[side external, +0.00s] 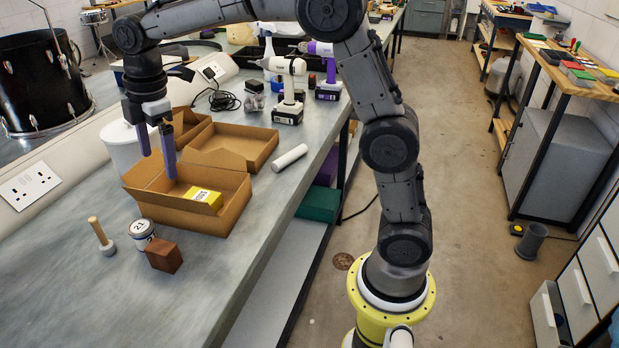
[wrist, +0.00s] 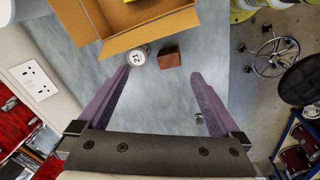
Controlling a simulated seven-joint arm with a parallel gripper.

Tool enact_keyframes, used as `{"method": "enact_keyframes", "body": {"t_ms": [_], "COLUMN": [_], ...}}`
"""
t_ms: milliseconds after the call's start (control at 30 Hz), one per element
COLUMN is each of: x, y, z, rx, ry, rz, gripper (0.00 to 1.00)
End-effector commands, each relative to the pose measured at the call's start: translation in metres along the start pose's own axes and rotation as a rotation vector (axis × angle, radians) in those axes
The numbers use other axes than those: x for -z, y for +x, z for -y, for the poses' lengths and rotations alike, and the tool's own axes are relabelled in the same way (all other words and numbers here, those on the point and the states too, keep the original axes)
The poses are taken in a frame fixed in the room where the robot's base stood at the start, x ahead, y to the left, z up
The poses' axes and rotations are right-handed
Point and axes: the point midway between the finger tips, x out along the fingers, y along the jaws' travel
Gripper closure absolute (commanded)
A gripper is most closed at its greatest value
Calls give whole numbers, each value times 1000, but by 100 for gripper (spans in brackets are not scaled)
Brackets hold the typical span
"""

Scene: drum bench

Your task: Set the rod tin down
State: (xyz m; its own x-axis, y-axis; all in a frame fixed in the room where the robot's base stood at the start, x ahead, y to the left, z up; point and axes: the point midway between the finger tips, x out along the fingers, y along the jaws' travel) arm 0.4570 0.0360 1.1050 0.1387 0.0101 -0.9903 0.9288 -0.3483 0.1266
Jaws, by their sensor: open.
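My gripper (side external: 158,165) is open over the left end of an open cardboard box in the side view, its fingers apart with nothing between them. It also shows in the wrist view (wrist: 160,73). A yellow block-shaped pack or tin with a printed label (side external: 204,197) sits in the box; its top edge shows in the wrist view. A small round can marked 21 (side external: 142,232) stands upright on the bench in front of the box; it also shows in the wrist view (wrist: 138,57). I cannot tell for certain which one is the rod tin.
The cardboard box (side external: 235,214) has raised flaps. A brown block (side external: 164,256) touches or nearly touches the can. A white cylinder (side external: 290,158) lies near the bench edge. The front bench surface (side external: 130,305) is clear.

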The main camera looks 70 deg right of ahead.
Motion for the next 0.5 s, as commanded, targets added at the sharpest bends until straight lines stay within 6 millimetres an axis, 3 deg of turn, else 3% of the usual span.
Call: {"method": "enact_keyframes", "body": {"t_ms": [33,100,233,367,500], "x": [-11,-25,-51,-77,-102], "y": [-17,-33,-54,-63,-59], "z": [17,41,87,137,189], "rx": [-27,-56,-107,-151,-190], "ry": [78,194,413,628,855], "rz": [-13,-30,-70,-121,-187], "gripper": [0,0,0,0,0]}}
